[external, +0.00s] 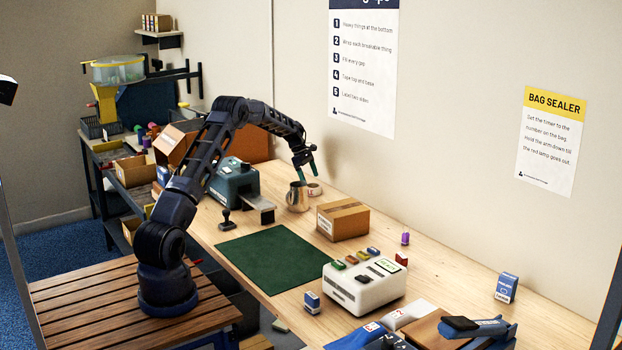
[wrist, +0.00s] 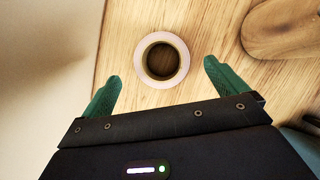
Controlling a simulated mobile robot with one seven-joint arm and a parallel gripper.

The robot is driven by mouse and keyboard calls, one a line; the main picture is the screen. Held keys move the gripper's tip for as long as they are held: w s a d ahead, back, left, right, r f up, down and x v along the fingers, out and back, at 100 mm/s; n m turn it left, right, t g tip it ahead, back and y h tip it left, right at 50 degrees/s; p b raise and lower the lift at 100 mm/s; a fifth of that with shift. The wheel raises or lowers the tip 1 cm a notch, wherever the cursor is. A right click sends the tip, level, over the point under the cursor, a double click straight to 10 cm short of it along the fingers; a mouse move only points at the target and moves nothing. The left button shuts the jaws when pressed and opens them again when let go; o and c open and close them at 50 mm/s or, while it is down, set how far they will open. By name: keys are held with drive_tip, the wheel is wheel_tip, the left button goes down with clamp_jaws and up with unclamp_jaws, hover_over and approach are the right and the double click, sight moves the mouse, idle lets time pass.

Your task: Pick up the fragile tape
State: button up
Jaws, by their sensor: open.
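The tape (external: 315,190) is a pale roll lying flat on the wooden bench near the wall, just behind a metal jug. In the wrist view the tape (wrist: 181,61) is a whitish ring with a dark open centre, its print not readable. My gripper (external: 307,172) is above the tape, pointing down. In the wrist view my gripper (wrist: 161,72) is open and empty, with one green finger to either side of the roll. The fingers do not visibly touch it.
The metal jug (external: 296,197) stands close beside the tape; a rounded brownish thing (wrist: 285,28) at the wrist view's top right is probably this jug. A closed carton (external: 343,219) stands in front. A teal machine (external: 234,184) is to the left. The wall is close behind.

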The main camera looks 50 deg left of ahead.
sight(313, 186)
drive_tip(key=shift+x, duration=2.65)
drive_tip(key=shift+s, duration=0.1)
drive_tip(key=c, duration=1.1)
